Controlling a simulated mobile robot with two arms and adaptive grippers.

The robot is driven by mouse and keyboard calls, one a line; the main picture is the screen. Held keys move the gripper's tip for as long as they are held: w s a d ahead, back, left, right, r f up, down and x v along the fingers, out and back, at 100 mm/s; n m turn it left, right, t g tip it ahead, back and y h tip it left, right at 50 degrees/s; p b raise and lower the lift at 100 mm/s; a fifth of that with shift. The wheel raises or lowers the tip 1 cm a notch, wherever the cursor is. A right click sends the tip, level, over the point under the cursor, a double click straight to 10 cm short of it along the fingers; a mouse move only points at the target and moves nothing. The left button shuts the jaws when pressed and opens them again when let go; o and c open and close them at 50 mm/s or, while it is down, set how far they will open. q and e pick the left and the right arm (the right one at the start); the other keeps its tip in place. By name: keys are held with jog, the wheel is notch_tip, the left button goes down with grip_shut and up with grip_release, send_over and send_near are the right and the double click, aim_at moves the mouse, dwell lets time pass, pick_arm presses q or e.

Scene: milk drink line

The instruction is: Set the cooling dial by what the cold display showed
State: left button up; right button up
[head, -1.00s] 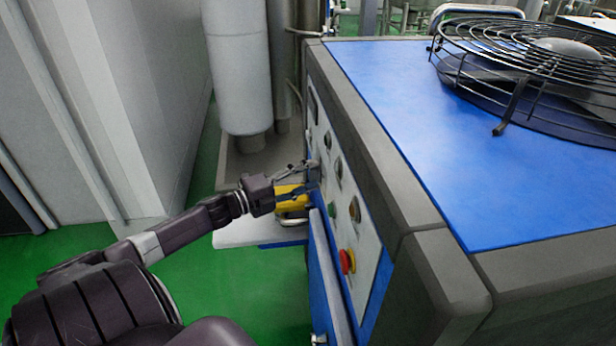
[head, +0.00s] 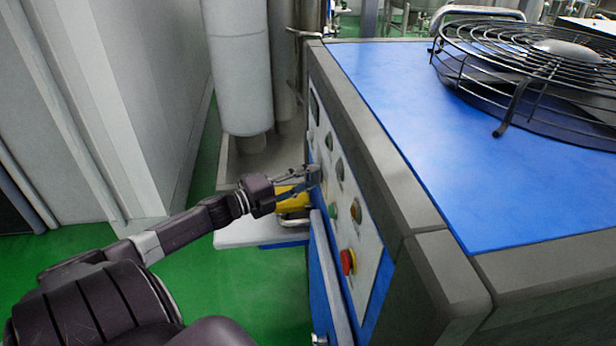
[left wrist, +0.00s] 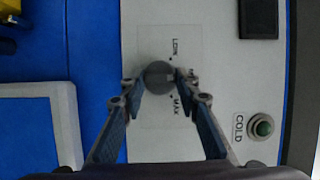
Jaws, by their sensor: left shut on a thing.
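The cooling dial (left wrist: 158,76) is a round grey knob on a pale plate, with lettering that reads like LOW on one side and MAX on the other. My left gripper (left wrist: 160,80) is shut on the dial, one fingertip on each side. In the head view my left gripper (head: 314,174) reaches the side panel (head: 372,238) of the blue-topped machine, and its fingers hide the dial there. I cannot read where the dial points. A dark display (left wrist: 259,18) shows partly at the wrist view's top right; no reading is visible. My right gripper is not in view.
A green button or lamp (left wrist: 262,126) labelled COLD sits beside the dial. A red knob (head: 348,262) is nearer on the panel. A yellow object (head: 294,198) lies just below my gripper. A caged fan (head: 550,60) stands on the machine top. Green floor is clear at left.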

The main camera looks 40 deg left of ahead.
pick_arm(q)
jog(key=n+g+p, duration=0.1)
jog(key=n+p, duration=0.1)
jog(key=n, duration=0.1)
jog(key=n+g+p, duration=0.2)
jog(key=n, duration=0.1)
jog(key=r+n+g+h+p, duration=0.1)
jog(key=n+p, duration=0.2)
jog(key=shift+w+a+g, duration=0.2)
jog(key=shift+g, duration=0.1)
dwell(0.6)
jog(key=shift+d, duration=0.1)
jog(key=o, duration=0.9)
jog(key=shift+o, duration=1.3)
jog(key=shift+w+f, duration=0.15)
jog(key=shift+w, duration=0.05)
jog(key=shift+s, duration=0.1)
